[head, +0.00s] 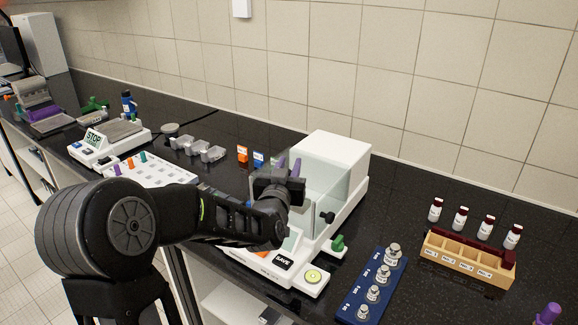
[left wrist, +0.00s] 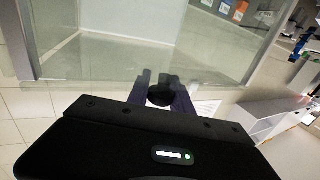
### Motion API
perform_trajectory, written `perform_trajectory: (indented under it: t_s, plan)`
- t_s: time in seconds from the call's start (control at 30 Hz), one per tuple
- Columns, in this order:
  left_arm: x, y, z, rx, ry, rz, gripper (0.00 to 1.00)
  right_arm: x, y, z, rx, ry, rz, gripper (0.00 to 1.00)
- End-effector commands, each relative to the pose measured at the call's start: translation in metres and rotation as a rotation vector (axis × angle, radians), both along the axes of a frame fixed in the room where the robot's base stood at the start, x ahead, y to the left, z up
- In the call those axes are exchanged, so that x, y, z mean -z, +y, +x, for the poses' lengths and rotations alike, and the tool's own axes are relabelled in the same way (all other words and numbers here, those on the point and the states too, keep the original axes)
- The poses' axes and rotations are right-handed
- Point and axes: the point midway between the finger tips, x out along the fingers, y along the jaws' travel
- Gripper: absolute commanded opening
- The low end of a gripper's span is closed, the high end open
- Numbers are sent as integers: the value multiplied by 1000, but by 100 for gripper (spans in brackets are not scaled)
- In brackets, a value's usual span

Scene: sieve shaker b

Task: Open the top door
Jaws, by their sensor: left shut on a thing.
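The analytical balance (head: 340,155) is a white box with clear glass panes, standing on the black bench. My left gripper (head: 289,168) is at the upper front of its glass chamber. In the left wrist view the dark fingers (left wrist: 161,92) are shut on a round black knob (left wrist: 160,95) at the edge of a glass pane (left wrist: 120,65). This pane appears to be the top door; the gripper hides much of it in the head view. Another black knob (head: 326,217) is on the chamber's right side. I do not see my right gripper.
A blue weight tray (head: 352,303) and a wooden vial rack (head: 470,262) stand to the right, with several vials behind. A second balance (head: 110,140) and a white rack (head: 150,172) stand left.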

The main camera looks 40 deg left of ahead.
Motion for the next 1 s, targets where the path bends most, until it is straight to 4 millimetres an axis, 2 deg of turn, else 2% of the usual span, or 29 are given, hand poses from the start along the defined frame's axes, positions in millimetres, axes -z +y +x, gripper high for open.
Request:
perform_trajectory:
  t_s: [0.43, 0.73, 1.0]
  plan:
    - [0, 0, 1, 1, -1, 0, 0, 1, 0, 0, 0, 0, 0, 36]
    - [1, 0, 38, 1, -4, 1, 0, 18, 1, 2, -1, -6, 4, 36]
    - [-1, 1, 40, 0, -1, 0, 0, 16, 1, 2, -2, -7, 5, 36]
